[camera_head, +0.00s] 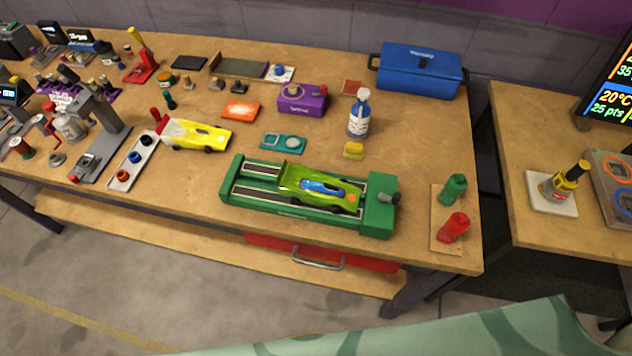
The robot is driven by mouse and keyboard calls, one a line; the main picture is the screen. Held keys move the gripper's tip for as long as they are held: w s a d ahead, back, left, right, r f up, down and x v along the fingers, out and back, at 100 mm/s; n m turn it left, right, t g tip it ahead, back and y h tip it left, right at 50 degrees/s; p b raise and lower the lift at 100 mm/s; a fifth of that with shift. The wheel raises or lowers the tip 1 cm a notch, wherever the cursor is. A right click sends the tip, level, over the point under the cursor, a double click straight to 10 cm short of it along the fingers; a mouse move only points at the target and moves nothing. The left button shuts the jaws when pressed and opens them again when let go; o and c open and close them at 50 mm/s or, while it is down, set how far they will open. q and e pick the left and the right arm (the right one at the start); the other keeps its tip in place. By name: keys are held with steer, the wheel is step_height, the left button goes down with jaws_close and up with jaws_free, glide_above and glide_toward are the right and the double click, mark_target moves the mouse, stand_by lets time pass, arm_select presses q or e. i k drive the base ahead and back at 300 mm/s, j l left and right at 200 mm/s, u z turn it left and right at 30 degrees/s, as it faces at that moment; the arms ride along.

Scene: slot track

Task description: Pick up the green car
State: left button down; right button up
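The green car (342,197) sits on a green track-like fixture (268,205) near the front middle of the wooden workbench. It is bright lime green with a blue part in its middle, and it lies lengthwise along the fixture. The fixture has dark slots, light rails and a green end block with a grey knob on its right. Neither of my grippers shows in the head view.
A yellow car (200,136) stands to the left. A blue toolbox (420,72), a blue-and-white bottle (359,115) and a purple box (302,100) stand behind. Green (454,188) and red (454,227) handled objects are at right. A gap separates the right table (517,165).

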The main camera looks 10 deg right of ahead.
mark_target(309, 186)
steer(key=k+j+z, duration=0.1)
steer(key=z, duration=0.3)
steer(key=k+j+z, duration=0.1)
steer(key=z, duration=0.3)
steer(key=k+z, duration=0.15)
steer(key=z, duration=0.25)
